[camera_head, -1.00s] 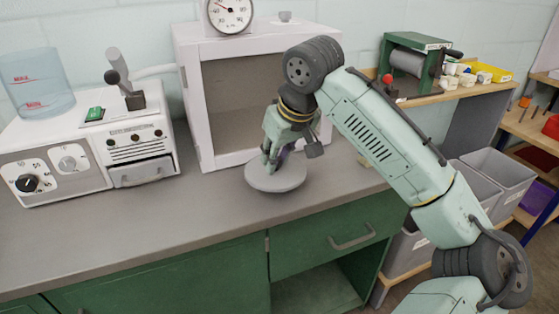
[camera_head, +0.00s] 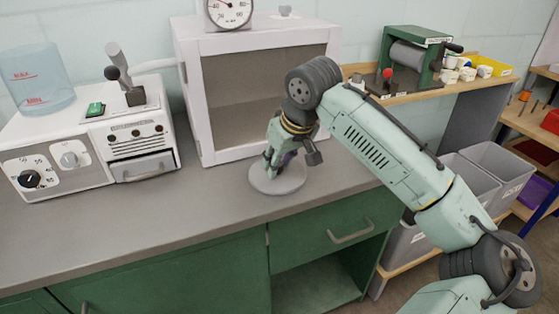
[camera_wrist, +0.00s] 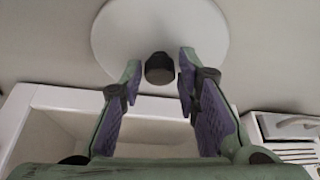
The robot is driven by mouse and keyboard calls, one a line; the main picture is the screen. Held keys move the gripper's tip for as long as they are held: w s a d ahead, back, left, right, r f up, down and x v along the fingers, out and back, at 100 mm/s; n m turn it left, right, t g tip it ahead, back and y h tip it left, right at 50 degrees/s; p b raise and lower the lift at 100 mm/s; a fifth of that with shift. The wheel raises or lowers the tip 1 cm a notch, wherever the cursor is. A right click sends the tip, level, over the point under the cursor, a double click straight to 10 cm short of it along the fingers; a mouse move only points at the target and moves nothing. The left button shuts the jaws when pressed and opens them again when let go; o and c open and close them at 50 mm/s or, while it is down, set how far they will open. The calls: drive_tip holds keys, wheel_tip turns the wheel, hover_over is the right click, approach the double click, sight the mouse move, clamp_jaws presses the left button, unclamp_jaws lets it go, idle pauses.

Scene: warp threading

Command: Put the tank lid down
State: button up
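The tank lid, a pale grey round disc (camera_head: 277,185), lies flat on the grey counter in front of the white open-fronted box. In the wrist view the lid (camera_wrist: 115,35) shows with a dark knob (camera_wrist: 159,68) on top. My gripper (camera_wrist: 160,68) is open, its two purple-padded fingers on either side of the knob with a narrow gap at each side. In the head view my gripper (camera_head: 274,168) points down over the lid and hides part of it. A clear blue tank (camera_head: 36,80) stands on the white machine at the left.
The white box (camera_head: 250,100) stands right behind the lid, with a dial gauge (camera_head: 230,10) on top. The white machine (camera_head: 90,150) with knobs and a lever is at the left. The counter (camera_head: 150,220) is clear left of the lid; its front edge is near.

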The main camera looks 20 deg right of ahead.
drive_tip(key=shift+o, duration=1.2)
drive_tip(key=shift+r, duration=0.2)
drive_tip(key=v, duration=1.2)
drive_tip(key=shift+b, duration=0.45)
drive_tip(key=shift+s+d, duration=0.1)
